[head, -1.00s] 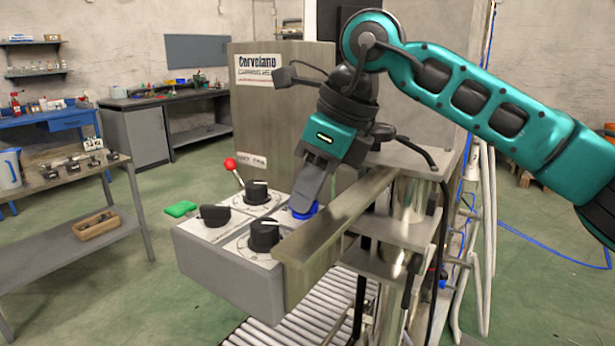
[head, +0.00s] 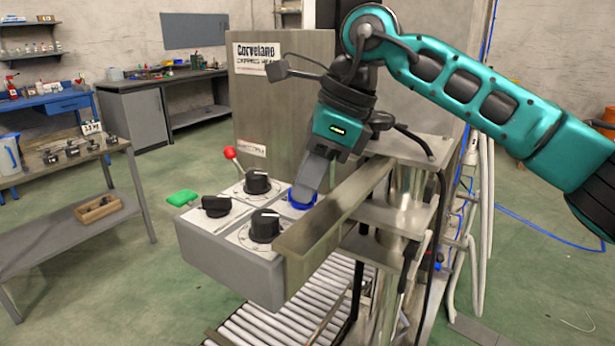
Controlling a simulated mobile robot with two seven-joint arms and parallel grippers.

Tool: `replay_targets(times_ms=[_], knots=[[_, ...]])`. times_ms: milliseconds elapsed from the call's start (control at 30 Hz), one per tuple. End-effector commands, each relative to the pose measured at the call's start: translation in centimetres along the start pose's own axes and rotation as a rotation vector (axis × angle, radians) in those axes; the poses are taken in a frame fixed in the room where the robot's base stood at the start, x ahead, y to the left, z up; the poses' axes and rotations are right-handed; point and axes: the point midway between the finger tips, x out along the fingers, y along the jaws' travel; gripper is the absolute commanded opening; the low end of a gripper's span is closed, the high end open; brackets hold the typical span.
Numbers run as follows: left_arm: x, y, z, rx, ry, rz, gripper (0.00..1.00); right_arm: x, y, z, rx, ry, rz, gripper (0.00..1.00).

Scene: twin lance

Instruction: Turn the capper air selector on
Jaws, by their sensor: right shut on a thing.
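A grey control box (head: 238,268) carries several black knobs on white dial plates: a left one (head: 216,206), a back one (head: 257,182) and a front one (head: 264,226). A blue knob (head: 301,200) sits at its right back corner. My right gripper (head: 305,190) points down and is shut on the blue knob; its fingers hide part of it. A red ball lever (head: 231,154) stands at the back and a green paddle (head: 183,198) sticks out on the left. I cannot read the dial labels. My left gripper is out of view.
A metal rail (head: 333,212) runs close along the box's right side, beside the machine's column and plates (head: 405,212). A roller conveyor (head: 290,312) lies below. A side table (head: 65,225) with a wooden tray stands at left.

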Motion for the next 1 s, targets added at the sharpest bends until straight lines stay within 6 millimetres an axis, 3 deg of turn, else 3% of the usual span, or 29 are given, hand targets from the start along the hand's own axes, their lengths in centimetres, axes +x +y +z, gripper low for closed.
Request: replay_targets(times_ms=[67,100,333,667,767,1000], knots=[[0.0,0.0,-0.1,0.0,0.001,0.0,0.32,-0.1,0.0,0.1,-0.004,-0.003,-0.003,0.0],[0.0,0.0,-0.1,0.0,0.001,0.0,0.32,-0.1,0.0,0.1,-0.004,-0.003,-0.003,0.15],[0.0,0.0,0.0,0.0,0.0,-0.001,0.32,-0.1,0.0,0.1,-0.002,-0.001,-0.002,0.37],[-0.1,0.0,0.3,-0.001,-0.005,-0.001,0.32,-0.7,0.0,0.0,-0.001,0.0,-0.003,0.37],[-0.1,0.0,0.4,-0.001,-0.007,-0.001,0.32,-2.0,-0.1,0.1,-0.001,-0.002,-0.005,0.37],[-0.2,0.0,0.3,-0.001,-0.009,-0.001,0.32,-7.4,-0.1,0.1,0.0,-0.002,-0.006,0.37]])
